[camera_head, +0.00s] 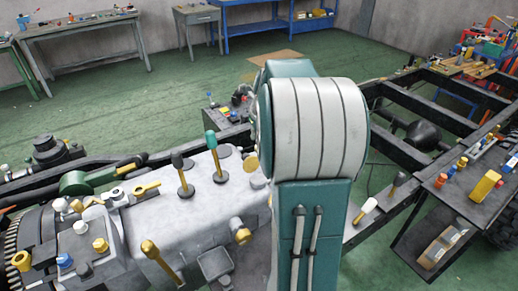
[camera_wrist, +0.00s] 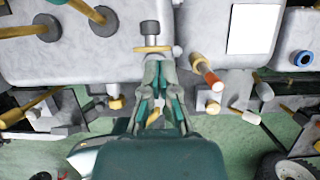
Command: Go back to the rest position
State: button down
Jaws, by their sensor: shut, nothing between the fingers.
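My gripper (camera_wrist: 159,68) shows in the wrist view, pointing up the picture from its teal body. Its fingers are closed together with nothing seen between them. The tips are close to a yellow-collared grey knob (camera_wrist: 151,37) on a pale grey housing; I cannot tell whether they touch it. In the camera_head view, my teal and white arm stands upright in the middle, and my gripper is hidden there.
In the camera_head view, a grey engine block (camera_head: 140,225) with upright levers (camera_head: 214,155) fills the lower left. Dark chassis rails (camera_head: 440,112) lie at right, beside a shelf with a yellow block (camera_head: 486,185).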

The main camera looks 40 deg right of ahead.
jog(key=s+a+r+n, duration=0.2)
jog(key=a+n, duration=0.4)
jog(key=a, duration=0.1)
jog(key=s+a+r+n, duration=0.2)
jog(key=a+r+n, duration=0.1)
jog(key=a+n, duration=0.4)
jog(key=s+a+r+n, duration=0.2)
jog(key=a+n, duration=0.3)
jog(key=a, duration=0.3)
jog(key=s+a+f+n, duration=0.1)
jog(key=s+a+n, duration=0.4)
jog(key=n, duration=0.5)
jog(key=s+a+f+n+t, duration=0.1)
jog(key=s+a+n, duration=0.5)
jog(key=n, duration=0.4)
jog(key=shift+s+a+n+y, duration=0.3)
jog(key=shift+s+y, duration=0.1)
jog(key=shift+s, duration=0.5)
jog(key=shift+d, duration=0.1)
